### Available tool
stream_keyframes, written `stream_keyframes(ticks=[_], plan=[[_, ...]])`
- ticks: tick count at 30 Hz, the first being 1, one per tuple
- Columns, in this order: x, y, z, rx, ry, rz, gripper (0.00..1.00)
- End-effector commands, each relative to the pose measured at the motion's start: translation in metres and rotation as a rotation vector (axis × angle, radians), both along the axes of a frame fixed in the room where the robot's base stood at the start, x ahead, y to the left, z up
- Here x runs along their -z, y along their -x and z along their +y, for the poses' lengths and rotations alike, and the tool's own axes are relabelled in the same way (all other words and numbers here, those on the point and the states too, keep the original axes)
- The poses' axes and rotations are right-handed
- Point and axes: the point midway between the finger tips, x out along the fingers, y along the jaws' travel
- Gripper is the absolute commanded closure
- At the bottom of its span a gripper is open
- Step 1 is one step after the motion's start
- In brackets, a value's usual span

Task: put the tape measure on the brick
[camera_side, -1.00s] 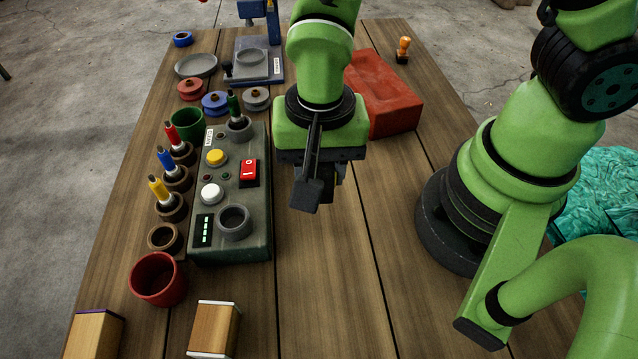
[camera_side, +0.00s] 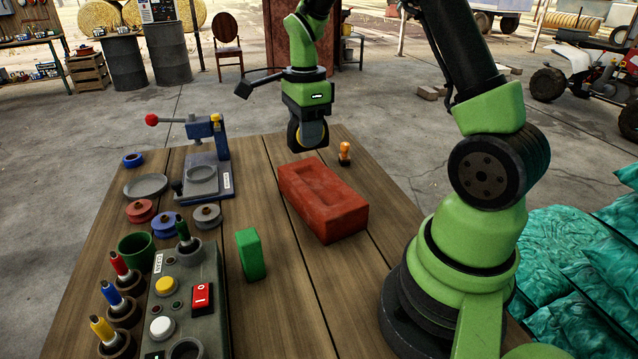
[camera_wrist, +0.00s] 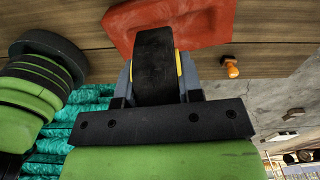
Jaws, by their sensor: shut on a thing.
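The tape measure (camera_side: 297,134) is black with yellow edges. My gripper (camera_side: 308,137) is shut on it, and it points down. The tape measure also shows between the fingers in the wrist view (camera_wrist: 153,66). The red brick (camera_side: 340,215) lies flat on the table, with a shallow hollow in its top. In the side view the tape measure appears above and just past the brick's far end, apart from it. In the wrist view the brick (camera_wrist: 205,22) shows behind the tape measure.
An orange-handled stamp (camera_side: 344,152) stands right of the brick's far end. A green block (camera_side: 250,254) stands left of the brick. The control box (camera_side: 182,288), pens and a blue press (camera_side: 207,165) fill the left. Bare wood lies around the brick.

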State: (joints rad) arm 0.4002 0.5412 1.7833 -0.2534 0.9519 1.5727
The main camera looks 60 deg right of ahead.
Motion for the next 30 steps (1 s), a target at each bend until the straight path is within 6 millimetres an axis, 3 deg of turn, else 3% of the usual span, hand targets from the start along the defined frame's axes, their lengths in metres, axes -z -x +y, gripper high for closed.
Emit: stream_keyframes(ticks=[3, 6, 12, 24, 30], plan=[[-0.005, 0.005, -0.022, 0.098, -0.001, -0.001, 0.98], [0.001, 0.007, -0.028, 0.130, -0.003, 0.003, 0.98], [0.038, 0.008, -0.029, 0.134, -0.004, 0.005, 0.98], [0.089, 0.008, -0.029, 0.132, -0.003, 0.003, 0.98], [0.093, 0.007, -0.029, 0.132, -0.001, -0.001, 0.98]])
